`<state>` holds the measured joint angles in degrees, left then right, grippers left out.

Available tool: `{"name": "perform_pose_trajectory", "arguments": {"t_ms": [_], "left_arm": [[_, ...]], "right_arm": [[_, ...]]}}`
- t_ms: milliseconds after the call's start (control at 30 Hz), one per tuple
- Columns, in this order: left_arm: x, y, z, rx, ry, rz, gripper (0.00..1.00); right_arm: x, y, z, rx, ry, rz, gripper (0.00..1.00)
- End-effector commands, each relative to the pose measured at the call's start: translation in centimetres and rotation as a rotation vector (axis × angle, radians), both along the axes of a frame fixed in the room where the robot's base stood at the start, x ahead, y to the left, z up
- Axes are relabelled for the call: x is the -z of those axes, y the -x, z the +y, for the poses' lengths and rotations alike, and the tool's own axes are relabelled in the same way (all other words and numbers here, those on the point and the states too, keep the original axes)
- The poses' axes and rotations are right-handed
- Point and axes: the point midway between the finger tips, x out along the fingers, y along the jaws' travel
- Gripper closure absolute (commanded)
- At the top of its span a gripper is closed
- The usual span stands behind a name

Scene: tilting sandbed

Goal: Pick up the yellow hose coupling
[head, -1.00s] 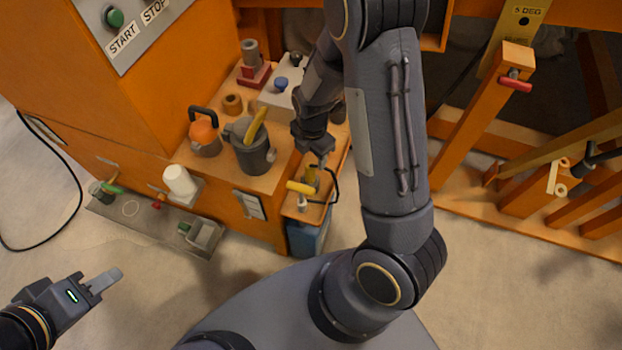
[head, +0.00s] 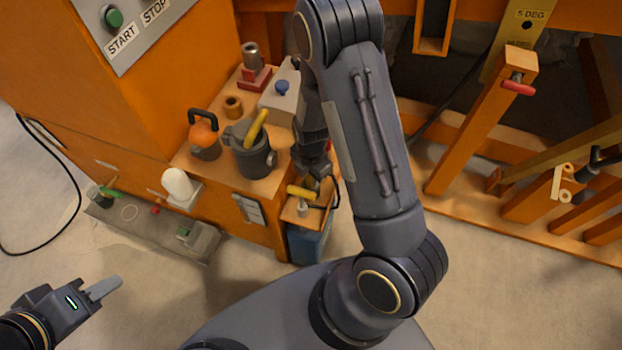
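A small yellow piece (head: 300,192), which looks like the hose coupling, lies on a narrow orange side shelf (head: 291,214) at the cart's right end. A pale upright post stands just below it. My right gripper (head: 317,180) points down over the shelf, right beside the yellow piece and slightly behind it. The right fingertips are small, dark and partly hidden, so their opening and any contact are unclear. My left gripper (head: 104,288) is at the lower left, over the floor and far from the shelf. Its fingers overlap from this angle.
A grey pot with a yellow handle (head: 252,158), an orange kettle-like can (head: 204,138) and a red-based fitting (head: 252,78) crowd the cart top. A blue container (head: 305,244) is under the shelf. An orange frame (head: 475,125) stands at right.

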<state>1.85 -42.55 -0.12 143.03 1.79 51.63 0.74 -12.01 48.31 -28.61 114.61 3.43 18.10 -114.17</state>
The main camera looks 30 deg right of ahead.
Motion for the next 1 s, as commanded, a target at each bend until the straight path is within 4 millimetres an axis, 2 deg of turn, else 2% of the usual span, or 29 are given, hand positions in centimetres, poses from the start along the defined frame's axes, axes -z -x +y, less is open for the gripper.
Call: {"name": "perform_pose_trajectory", "arguments": {"t_ms": [33,200,467,567,800,1000], "left_arm": [[0.0,0.0,0.0,0.0,0.0,0.0,0.64],[0.0,0.0,0.0,0.0,0.0,0.0,0.64],[-0.1,0.0,0.0,0.0,0.0,0.0,0.64],[-0.5,0.0,0.0,0.0,0.0,0.0,0.64],[-1.7,0.0,0.0,0.0,0.0,0.0,0.64],[-2.2,0.0,0.0,0.0,0.0,0.0,0.64]], "right_arm": [[0.0,0.0,0.0,0.0,0.0,0.0,0.78],[0.0,0.0,0.0,0.0,0.0,0.0,0.97],[-0.5,0.0,0.0,0.0,0.0,-0.002,0.97],[-1.8,-0.1,0.0,0.0,-0.001,-0.005,0.97],[-6.8,-0.2,0.0,0.0,-0.002,-0.007,0.97],[-9.5,-0.1,0.0,0.004,-0.002,-0.003,0.97]]}}
